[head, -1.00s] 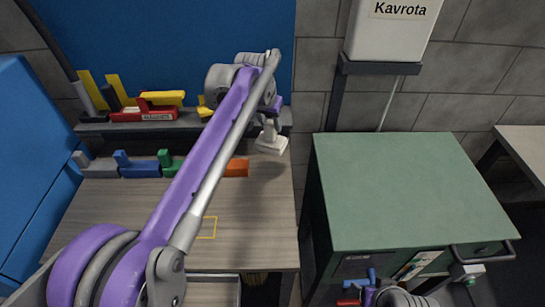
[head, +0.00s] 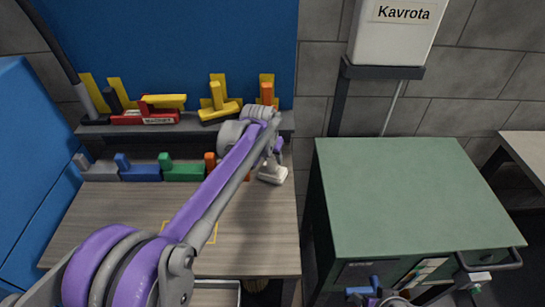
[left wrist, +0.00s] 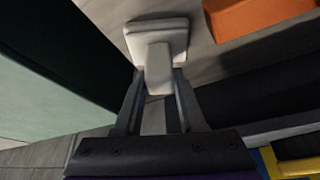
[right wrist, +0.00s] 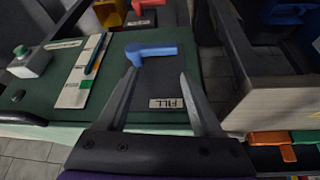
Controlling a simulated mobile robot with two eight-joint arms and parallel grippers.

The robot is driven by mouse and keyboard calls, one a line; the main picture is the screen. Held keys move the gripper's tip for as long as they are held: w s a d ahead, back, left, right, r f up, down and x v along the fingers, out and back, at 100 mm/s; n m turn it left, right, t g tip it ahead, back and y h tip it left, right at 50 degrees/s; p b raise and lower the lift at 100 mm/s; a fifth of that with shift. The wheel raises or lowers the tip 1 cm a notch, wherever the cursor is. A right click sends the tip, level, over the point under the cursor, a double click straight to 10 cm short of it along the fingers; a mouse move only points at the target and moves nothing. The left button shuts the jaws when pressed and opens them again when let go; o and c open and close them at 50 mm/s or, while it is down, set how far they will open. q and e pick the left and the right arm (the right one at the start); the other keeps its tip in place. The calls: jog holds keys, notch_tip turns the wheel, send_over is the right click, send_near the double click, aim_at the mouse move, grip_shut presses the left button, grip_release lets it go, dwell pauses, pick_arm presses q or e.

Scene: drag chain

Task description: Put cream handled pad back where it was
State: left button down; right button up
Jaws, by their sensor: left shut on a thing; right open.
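The cream handled pad (head: 272,176) is at the right end of the desk's back row, close to the desk's right edge. My left gripper (head: 277,158) is shut on its handle, and the arm hides part of the row. In the left wrist view the pad (left wrist: 157,30) shows its base beyond the fingertips (left wrist: 158,82), with an orange pad (left wrist: 255,14) beside it, apart. I cannot tell whether the pad touches the desk. My right gripper (right wrist: 155,82) is open and empty, in front of a blue handle (right wrist: 150,50) on a dark labelled plate.
Grey (head: 100,170), blue (head: 142,171), green (head: 183,171) and orange (head: 210,160) handled pads stand in a row below a shelf (head: 105,130) of red and yellow things. A yellow outline (head: 213,232) marks the desk. A green-topped cabinet (head: 410,190) stands to the right.

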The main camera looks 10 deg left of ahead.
pick_arm(q)
jog(key=shift+f, duration=0.1)
jog(key=c, duration=0.5)
grip_release()
jog(key=shift+r, duration=0.2)
jog(key=d+v, duration=0.1)
jog(key=v, duration=1.1)
jog(key=s+a+f, duration=0.2)
jog(key=s+f, duration=0.3)
jog(key=s, duration=0.5)
jog(key=s+a+f+n, duration=0.1)
jog(key=s+a+f, duration=0.1)
jog(key=s+f, duration=0.3)
jog(key=s+a+f+n, duration=0.1)
jog(key=s+f, duration=0.5)
jog(key=s, duration=0.8)
jog(key=shift+s+a+t+y+p, duration=0.3)
jog(key=shift+s+a+y+p, duration=0.1)
jog(key=shift+a, duration=0.2)
jog(key=shift+w, duration=0.1)
